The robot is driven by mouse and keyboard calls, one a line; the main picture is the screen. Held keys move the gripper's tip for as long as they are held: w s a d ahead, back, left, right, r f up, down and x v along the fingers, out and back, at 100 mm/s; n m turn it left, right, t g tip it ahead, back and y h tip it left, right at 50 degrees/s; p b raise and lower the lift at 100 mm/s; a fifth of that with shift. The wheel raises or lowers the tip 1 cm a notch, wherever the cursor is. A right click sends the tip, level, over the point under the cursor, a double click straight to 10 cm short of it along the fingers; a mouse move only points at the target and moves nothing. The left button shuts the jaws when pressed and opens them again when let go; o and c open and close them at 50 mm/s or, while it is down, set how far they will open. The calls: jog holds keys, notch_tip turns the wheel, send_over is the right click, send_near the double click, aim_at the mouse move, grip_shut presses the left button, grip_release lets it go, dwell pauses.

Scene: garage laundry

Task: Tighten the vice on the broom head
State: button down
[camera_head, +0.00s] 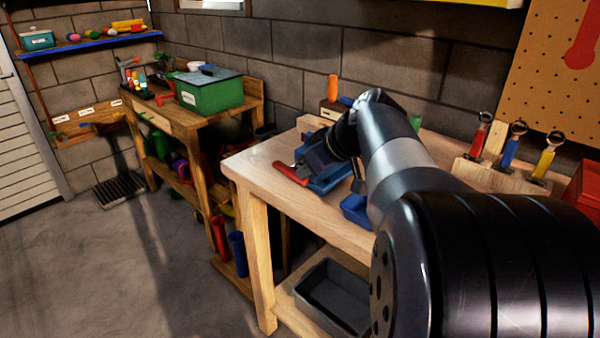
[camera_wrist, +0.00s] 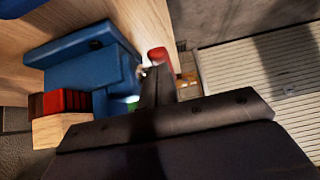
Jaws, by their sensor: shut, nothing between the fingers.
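The blue vice (camera_head: 328,182) is on the workbench, partly hidden by my arm in the head view. It fills the upper left of the wrist view (camera_wrist: 75,60). A red handle (camera_head: 290,173) sticks out on its left side; a red end also shows in the wrist view (camera_wrist: 158,55). A pale wooden block with dark red and brown strips (camera_wrist: 60,130), seemingly the broom head, lies against the vice; I cannot tell how firmly it is held. My gripper (camera_wrist: 155,75) is shut and empty beside the vice, close to the red end; contact is unclear.
The workbench (camera_head: 260,160) has free top at its left front corner. A wooden rack (camera_head: 500,172) with coloured-handled tools is at the right. A grey tray (camera_head: 335,295) sits on the lower shelf.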

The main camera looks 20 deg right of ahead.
jog(key=shift+s+d+f+t+y+b, duration=0.15)
jog(key=shift+f+t+b, duration=0.25)
jog(key=shift+b, duration=0.65)
jog(key=shift+s+a+f+t+y+b, duration=0.1)
jog(key=shift+f+t+y+b, duration=0.1)
jog(key=shift+f+b, duration=0.6)
jog(key=shift+r+t+b, duration=0.1)
jog(key=shift+t+b, duration=0.2)
jog(key=shift+b, duration=0.6)
jog(key=shift+s+d+f+t+y+b, duration=0.2)
jog(key=shift+t+y+b, duration=0.45)
jog(key=shift+b, duration=1.65)
jog(key=shift+a, duration=0.15)
